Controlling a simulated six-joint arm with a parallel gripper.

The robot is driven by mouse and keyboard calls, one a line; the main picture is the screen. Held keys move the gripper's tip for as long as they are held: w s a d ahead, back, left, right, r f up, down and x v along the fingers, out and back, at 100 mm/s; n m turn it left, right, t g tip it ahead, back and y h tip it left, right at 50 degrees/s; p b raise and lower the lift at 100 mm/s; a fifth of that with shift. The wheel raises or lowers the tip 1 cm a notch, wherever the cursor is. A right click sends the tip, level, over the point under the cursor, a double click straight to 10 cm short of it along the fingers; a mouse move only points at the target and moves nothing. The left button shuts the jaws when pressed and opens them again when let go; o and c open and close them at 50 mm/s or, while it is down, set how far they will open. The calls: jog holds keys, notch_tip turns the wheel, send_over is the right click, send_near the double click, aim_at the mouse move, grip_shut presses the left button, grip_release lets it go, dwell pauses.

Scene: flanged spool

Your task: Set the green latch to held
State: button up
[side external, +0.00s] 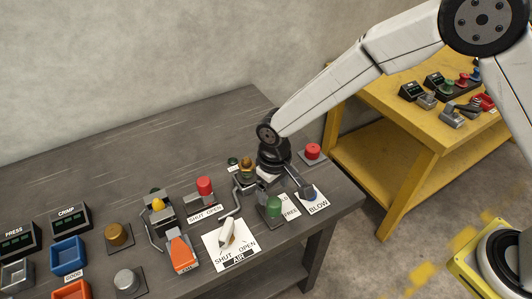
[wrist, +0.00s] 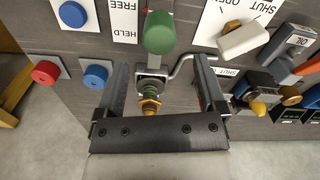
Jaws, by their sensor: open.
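The green latch knob (side external: 274,207) stands on the near side of the table beside a white label (side external: 291,211) reading FREE, with HELD partly covered. In the wrist view the green knob (wrist: 159,32) is at top centre, just beyond the fingertips, and HELD and FREE (wrist: 125,20) appear upside down to its left. I cannot tell which word the latch is at. My gripper (wrist: 163,66) is open and points down at the table, its fingers on either side of a metal bracket and a small green-and-brass fitting (wrist: 150,95). It also shows in the side view (side external: 284,189), apart from the knob.
A white lever (side external: 227,234) on a SHUT/OPEN AIR plate stands close to the knob. A blue BLOW button (wrist: 72,14) and a red button (side external: 313,151) are nearby. A bent metal rod (wrist: 184,64) crosses between knob and right finger. Other controls crowd the table's left.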

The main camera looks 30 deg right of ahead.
aim_at(273, 201)
jog(key=shift+f, duration=3.35)
grip_shut()
